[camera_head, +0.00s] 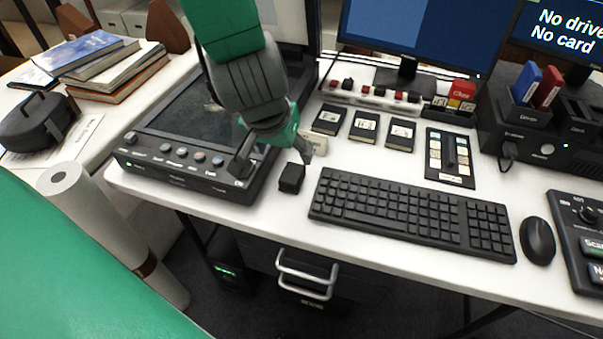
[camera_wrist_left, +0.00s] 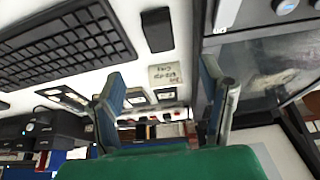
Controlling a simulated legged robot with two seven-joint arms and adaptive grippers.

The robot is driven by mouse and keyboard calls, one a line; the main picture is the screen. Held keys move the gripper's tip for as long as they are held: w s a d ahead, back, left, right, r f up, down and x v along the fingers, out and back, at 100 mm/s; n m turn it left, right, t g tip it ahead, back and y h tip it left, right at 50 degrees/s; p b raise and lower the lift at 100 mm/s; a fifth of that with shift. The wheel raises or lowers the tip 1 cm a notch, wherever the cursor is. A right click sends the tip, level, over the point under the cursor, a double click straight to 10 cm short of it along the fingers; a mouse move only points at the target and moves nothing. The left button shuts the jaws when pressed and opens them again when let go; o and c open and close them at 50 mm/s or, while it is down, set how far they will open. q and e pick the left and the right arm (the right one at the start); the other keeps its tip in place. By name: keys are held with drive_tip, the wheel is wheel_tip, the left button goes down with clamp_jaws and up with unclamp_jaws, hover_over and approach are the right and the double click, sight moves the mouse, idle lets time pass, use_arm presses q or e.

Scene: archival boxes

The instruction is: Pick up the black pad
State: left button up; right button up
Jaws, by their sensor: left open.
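The black pad (camera_head: 291,178) is a small dark block on the white desk, between the scanner's front right corner and the keyboard. In the left wrist view the black pad (camera_wrist_left: 157,30) lies near the top, beyond the fingertips and roughly in line with the gap between them. My left gripper (camera_head: 275,158) is above the desk by the scanner's right edge, just behind the pad, with its fingers apart. In the wrist view the left gripper (camera_wrist_left: 164,80) is open with nothing between its fingers. My right gripper is not in view.
The flatbed scanner (camera_head: 175,170) stands left of the pad and the black keyboard (camera_head: 410,215) right of it. A small labelled pale card (camera_head: 318,143) lies behind the pad. Several black cartridges (camera_head: 364,125) lie further back. A mouse (camera_head: 538,241) is at right. The desk's front edge is close.

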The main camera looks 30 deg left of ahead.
sight(292, 174)
use_arm(q)
drive_tip(key=x, duration=0.2)
drive_tip(key=b+x, duration=0.1)
drive_tip(key=x, duration=0.1)
drive_tip(key=b+x, duration=0.1)
drive_tip(key=x, duration=0.1)
drive_tip(key=shift+w+d+f, duration=0.1)
drive_tip(key=shift+d+f, duration=0.1)
drive_tip(key=shift+d, duration=0.1)
drive_tip(key=shift+w+a+f+b, duration=0.1)
drive_tip(key=shift+a+f+b, duration=0.2)
drive_tip(key=shift+f+b, duration=0.4)
drive_tip(key=b+x, duration=0.2)
drive_tip(key=x, duration=0.2)
drive_tip(key=shift+f, duration=0.2)
drive_tip(key=shift+r, duration=0.15)
drive_tip(key=c, duration=1.2)
